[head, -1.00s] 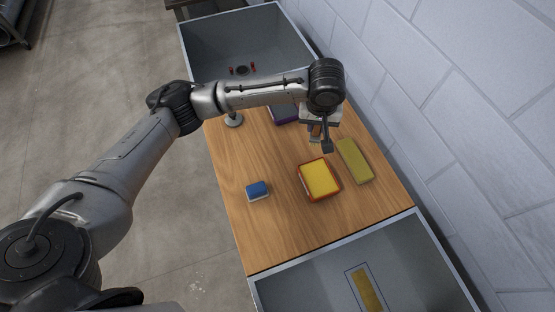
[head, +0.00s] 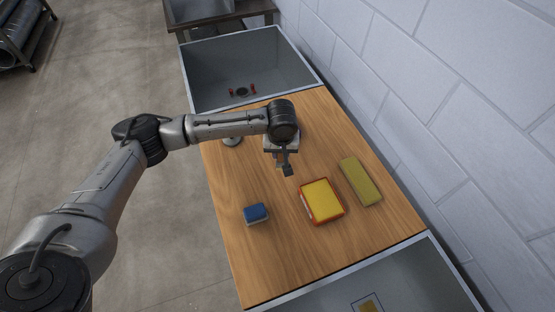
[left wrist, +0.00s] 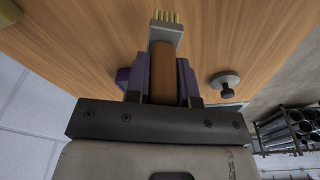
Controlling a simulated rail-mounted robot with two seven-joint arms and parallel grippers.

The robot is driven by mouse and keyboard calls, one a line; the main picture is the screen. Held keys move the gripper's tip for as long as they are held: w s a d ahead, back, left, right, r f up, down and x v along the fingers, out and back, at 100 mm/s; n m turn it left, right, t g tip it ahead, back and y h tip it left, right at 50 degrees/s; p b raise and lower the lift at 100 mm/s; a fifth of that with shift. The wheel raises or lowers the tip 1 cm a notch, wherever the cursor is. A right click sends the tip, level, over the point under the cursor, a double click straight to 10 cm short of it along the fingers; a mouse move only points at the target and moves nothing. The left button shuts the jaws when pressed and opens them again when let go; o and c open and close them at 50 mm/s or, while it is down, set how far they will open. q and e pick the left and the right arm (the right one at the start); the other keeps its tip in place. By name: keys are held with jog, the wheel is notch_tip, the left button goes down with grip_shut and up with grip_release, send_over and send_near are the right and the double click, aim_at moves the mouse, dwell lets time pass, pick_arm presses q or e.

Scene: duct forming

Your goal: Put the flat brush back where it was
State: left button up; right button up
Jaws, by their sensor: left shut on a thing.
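The flat brush (left wrist: 164,72) shows in the left wrist view with a brown wooden handle, a grey ferrule and pale bristles at the far end. My left gripper (left wrist: 163,78) is shut on its handle. In the head view, my left gripper (head: 286,170) is over the middle of the wooden table, left of the yellow block in its orange-red tray. The brush is mostly hidden there by the wrist and fingers. I cannot tell how far it is above the table. My right gripper is not in view.
A wall stands right.

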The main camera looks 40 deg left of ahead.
aim_at(278, 159)
pick_arm(q)
jog(key=shift+s+a+f, duration=0.15)
jog(key=shift+a+f, duration=0.25)
jog(key=shift+a, duration=0.15)
notch_tip(278, 159, down, 4)
jog(key=shift+r+b, duration=0.25)
jog(key=shift+b, duration=0.2)
jog(key=shift+f, duration=0.2)
jog(key=o, duration=0.8)
jog(key=shift+f, duration=0.1)
jog(key=shift+o, duration=0.2)
